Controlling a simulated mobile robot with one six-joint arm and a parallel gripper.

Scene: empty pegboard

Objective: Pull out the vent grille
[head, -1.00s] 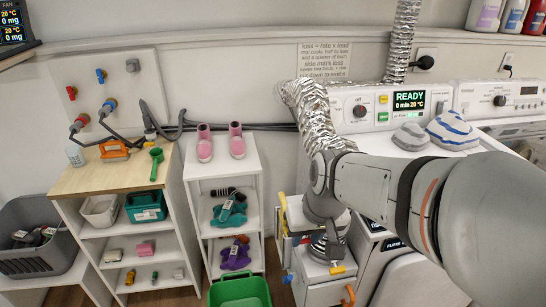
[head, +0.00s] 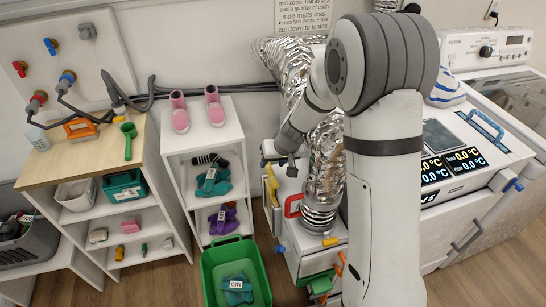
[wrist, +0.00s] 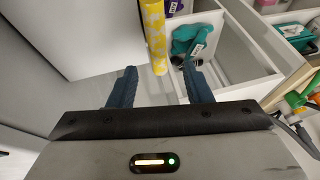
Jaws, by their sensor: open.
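I cannot make out a vent grille for certain in either view. A white unit (head: 306,241) stands under the silver duct (head: 322,165), with a red handle (head: 293,205) on it and a yellow piece (head: 270,186) at its left side. My gripper (head: 279,160) is above the left part of this unit, left of the duct. In the wrist view my gripper (wrist: 160,86) has its two dark blue fingers apart with nothing between them. A yellow patterned piece (wrist: 154,36) lies beyond the fingertips. My arm hides part of the unit's right side.
A white shelf (head: 207,143) with pink boots stands left of the unit, and a green bin (head: 214,277) is on the floor in front. A machine with blue handles (head: 487,125) stands to the right. Hoses run along the back wall.

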